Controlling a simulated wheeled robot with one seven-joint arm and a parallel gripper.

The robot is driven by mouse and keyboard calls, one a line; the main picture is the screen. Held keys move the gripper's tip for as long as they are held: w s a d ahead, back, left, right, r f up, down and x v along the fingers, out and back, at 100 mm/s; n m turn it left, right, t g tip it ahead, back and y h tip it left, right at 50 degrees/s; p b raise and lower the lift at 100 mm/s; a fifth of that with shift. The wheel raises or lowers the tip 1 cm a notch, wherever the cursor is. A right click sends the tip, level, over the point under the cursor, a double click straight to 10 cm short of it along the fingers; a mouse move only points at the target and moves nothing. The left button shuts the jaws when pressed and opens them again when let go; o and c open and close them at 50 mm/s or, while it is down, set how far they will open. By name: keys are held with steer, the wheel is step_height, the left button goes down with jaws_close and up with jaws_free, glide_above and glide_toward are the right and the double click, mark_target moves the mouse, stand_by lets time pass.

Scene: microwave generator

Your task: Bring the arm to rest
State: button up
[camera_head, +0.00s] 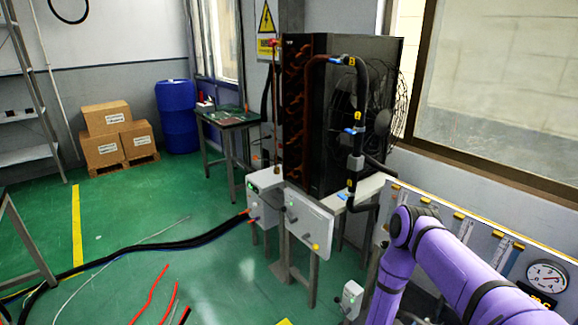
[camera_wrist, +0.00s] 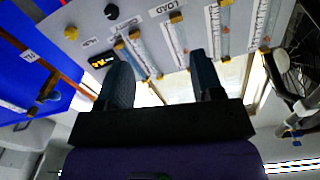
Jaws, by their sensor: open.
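My purple arm (camera_head: 450,262) is bent in the lower right of the head view, in front of a grey panel with a gauge. Its end is out of that view. In the wrist view my gripper (camera_wrist: 160,72) shows two dark fingers spread well apart with nothing between them. I cannot tell the exact gap between fingertips and panel.
A black cooling unit (camera_head: 342,115) with a fan and pipes stands left of my arm. A grey control box (camera_head: 265,195) is below it. Black cables (camera_head: 170,245) cross the green floor. Boxes (camera_head: 103,148) and a blue barrel (camera_head: 177,115) stand at the back.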

steer(key=w+a+r+y, duration=0.1)
steer(key=w+r+y, duration=0.2)
steer(key=w+r, duration=0.65)
steer(key=w+a+r+y, duration=0.1)
steer(key=w+r+y, duration=0.2)
steer(key=w+r, duration=0.65)
steer(key=s+a+r+n+y, duration=0.2)
steer(key=a+r+y, duration=0.1)
steer(key=r, duration=1)
steer(key=s+a+r+n+y, duration=0.1)
steer(key=a+r+n+y, duration=0.15)
steer(key=r, duration=0.95)
steer(key=s+a+r+n+g+y, duration=0.2)
steer(key=s+r+n+y, duration=0.25)
steer(key=s+r, duration=1.2)
steer(key=s+d+r+n+g+h, duration=0.1)
steer(key=s+r+g, duration=0.1)
steer(key=s, duration=1.1)
steer(key=s+d+r+n+g, duration=0.1)
steer(key=s+r+n, duration=0.1)
steer(key=s, duration=1.2)
steer(key=shift+s+d+r+n+g+h, duration=0.15)
steer(key=shift+d+r+n+g+h, duration=0.15)
steer(key=shift+r+g+h, duration=0.1)
